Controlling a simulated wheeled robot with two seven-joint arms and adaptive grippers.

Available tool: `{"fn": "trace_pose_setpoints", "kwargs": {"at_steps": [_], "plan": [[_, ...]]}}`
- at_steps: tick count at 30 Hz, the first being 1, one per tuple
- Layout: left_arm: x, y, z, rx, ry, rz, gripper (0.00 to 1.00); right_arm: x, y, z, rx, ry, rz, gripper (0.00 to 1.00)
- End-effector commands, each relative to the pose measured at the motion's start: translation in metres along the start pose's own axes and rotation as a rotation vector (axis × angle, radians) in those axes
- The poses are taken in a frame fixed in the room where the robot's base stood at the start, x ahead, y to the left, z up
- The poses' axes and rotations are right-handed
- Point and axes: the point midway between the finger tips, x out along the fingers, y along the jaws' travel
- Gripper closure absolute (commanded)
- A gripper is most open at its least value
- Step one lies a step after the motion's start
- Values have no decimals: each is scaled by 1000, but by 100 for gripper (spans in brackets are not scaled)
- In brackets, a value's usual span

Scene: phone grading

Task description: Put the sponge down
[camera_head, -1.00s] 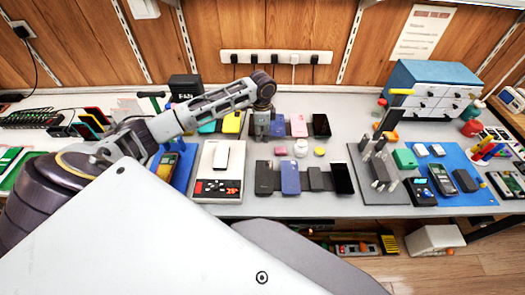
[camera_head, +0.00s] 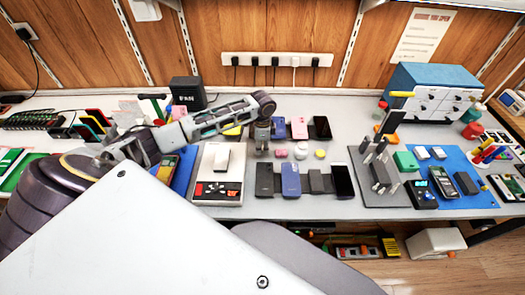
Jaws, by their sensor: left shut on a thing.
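My left gripper (camera_head: 262,148) points straight down over the middle of the grey table (camera_head: 235,211), between the back and front rows of phones. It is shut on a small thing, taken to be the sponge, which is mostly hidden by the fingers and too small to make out. Whether it touches the table I cannot tell. Just right of the fingertips are a small pink piece (camera_head: 281,153), a white round jar (camera_head: 301,148) and a yellow disc (camera_head: 320,153). My right gripper is not in view.
A front row of phones (camera_head: 291,180) lies close below the gripper; a pink phone (camera_head: 299,128) and a black one (camera_head: 320,127) lie behind. A scale (camera_head: 219,190) holding a white phone stands left. A grey tool stand (camera_head: 375,196) is right.

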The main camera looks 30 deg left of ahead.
Motion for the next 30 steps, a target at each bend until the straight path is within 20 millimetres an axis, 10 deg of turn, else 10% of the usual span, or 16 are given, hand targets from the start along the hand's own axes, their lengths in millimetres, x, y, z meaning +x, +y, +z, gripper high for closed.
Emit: {"fn": "trace_pose_setpoints", "kwargs": {"at_steps": [22, 24, 30], "plan": [[30, 0, 0, 0, 0, 0, 88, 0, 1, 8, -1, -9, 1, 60], [30, 0, 0, 0, 0, 0, 63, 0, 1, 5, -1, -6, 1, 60], [30, 0, 0, 0, -1, 0, 47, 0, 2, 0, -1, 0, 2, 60]]}}
